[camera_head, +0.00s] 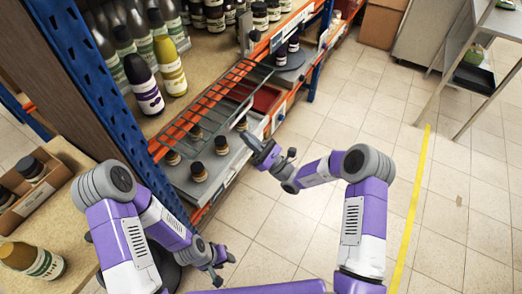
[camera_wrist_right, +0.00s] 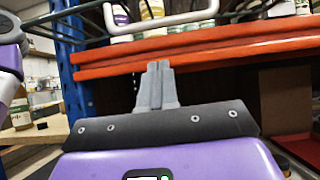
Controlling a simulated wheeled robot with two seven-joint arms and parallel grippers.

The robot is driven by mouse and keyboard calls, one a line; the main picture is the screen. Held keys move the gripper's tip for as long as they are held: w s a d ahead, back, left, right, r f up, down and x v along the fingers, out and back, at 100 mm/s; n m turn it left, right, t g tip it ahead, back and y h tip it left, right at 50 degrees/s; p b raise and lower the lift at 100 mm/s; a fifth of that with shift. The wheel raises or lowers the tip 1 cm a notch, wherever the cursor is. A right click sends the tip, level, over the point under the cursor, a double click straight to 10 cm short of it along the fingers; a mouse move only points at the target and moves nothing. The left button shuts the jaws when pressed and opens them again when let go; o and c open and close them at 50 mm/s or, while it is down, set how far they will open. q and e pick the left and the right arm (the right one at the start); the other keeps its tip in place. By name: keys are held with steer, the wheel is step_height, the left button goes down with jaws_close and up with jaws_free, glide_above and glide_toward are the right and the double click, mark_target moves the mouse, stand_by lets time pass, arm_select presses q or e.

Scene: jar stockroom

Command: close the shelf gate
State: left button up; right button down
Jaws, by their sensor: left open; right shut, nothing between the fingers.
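The shelf gate is a grey-green wire grid (camera_head: 217,103) along the front of the orange-edged shelf. In the head view it sticks out from the shelf front over the lower level, not flush with the upright posts. A white bar handle (camera_wrist_right: 160,29) shows at the top of the right wrist view, with gate wires beside it. My right gripper (camera_wrist_right: 160,68) is shut and empty, just below the handle in that view; contact is not clear. In the head view my right gripper (camera_head: 246,137) is beside the gate's outer edge. My left gripper (camera_head: 226,264) is open and empty, low over the floor.
Bottles (camera_head: 145,82) and jars stand on the upper shelf; more jars (camera_head: 199,171) stand on the lower level. A blue post (camera_head: 115,75) rises at the left. A wooden table (camera_head: 67,225) is at lower left.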

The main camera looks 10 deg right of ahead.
steer(key=shift+w+a+r, duration=0.15)
steer(key=shift+a+r, duration=0.05)
steer(key=shift+r, duration=0.8)
steer(key=shift+w+a+r, duration=0.1)
steer(key=shift+a+r, duration=0.1)
steer(key=shift+r, duration=0.8)
steer(key=shift+r, duration=0.1)
